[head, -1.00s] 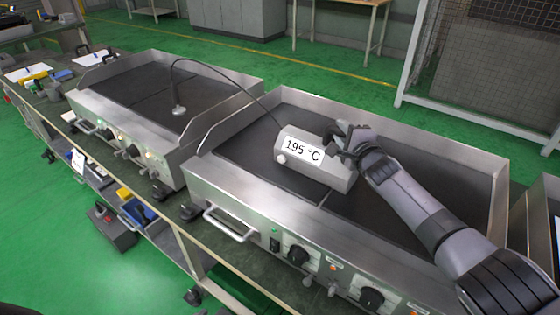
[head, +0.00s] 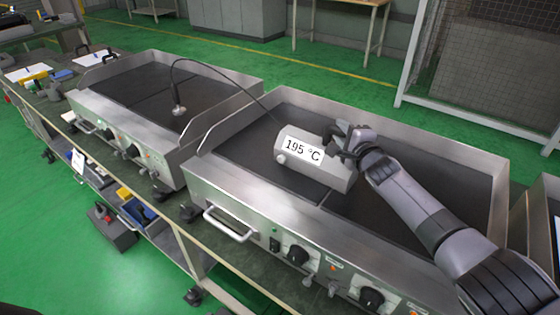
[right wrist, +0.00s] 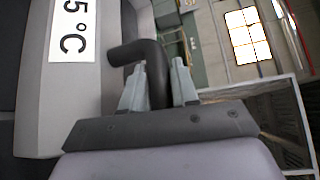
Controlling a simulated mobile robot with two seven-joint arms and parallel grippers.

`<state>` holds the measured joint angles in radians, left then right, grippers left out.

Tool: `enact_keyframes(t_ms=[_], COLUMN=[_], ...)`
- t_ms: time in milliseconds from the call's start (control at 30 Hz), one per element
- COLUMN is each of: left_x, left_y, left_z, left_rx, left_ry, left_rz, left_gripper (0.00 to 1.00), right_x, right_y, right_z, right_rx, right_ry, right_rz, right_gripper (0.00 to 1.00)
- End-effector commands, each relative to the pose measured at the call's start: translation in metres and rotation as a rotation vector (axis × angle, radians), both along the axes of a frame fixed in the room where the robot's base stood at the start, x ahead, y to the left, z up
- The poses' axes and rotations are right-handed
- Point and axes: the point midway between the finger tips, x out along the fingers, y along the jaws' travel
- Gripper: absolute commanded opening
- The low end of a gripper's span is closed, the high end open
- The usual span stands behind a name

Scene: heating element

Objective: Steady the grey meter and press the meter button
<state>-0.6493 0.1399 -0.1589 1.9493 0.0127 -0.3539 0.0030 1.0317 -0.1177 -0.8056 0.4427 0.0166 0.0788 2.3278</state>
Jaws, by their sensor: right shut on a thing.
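The grey meter (head: 318,178) sits on the right-hand griddle, its white display reading 195 °C. A round pale button (head: 281,159) is at the left end of its front face. My right gripper (head: 341,141) is at the meter's right end. In the right wrist view, its two fingers (right wrist: 158,82) are shut on the meter's black handle (right wrist: 137,53), beside the meter body (right wrist: 75,95). A thin cable runs from the meter to a probe (head: 179,108) standing on the left-hand griddle. My left gripper is not in view.
The right-hand griddle (head: 430,165) has raised metal walls and front knobs. The left-hand griddle (head: 130,80) stands beside it on the same bench. Tools and white sheets lie at the bench's far left. A mesh-panelled frame (head: 490,70) stands behind. The griddle surface left of the meter is bare.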

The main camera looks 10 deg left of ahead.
Motion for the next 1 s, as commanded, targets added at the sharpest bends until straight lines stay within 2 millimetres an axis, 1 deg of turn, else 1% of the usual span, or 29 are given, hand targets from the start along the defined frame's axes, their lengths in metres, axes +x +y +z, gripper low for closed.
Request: enact_keyframes(t_ms=[33, 67, 1000], left_x=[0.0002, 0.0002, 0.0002], left_y=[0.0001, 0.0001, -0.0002], left_z=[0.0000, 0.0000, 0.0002], left_rx=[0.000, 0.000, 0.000], left_ry=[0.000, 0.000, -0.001], left_rz=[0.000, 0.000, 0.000], left_gripper=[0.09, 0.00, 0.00], right_x=[0.0002, 0.0002, 0.0002], right_y=[-0.0004, -0.0004, -0.0004], right_z=[0.0001, 0.0001, 0.0001], right_rx=[0.000, 0.000, 0.000], right_ry=[0.000, 0.000, 0.000], right_rz=[-0.001, -0.001, -0.001], right_gripper=[0.00, 0.00, 0.00])
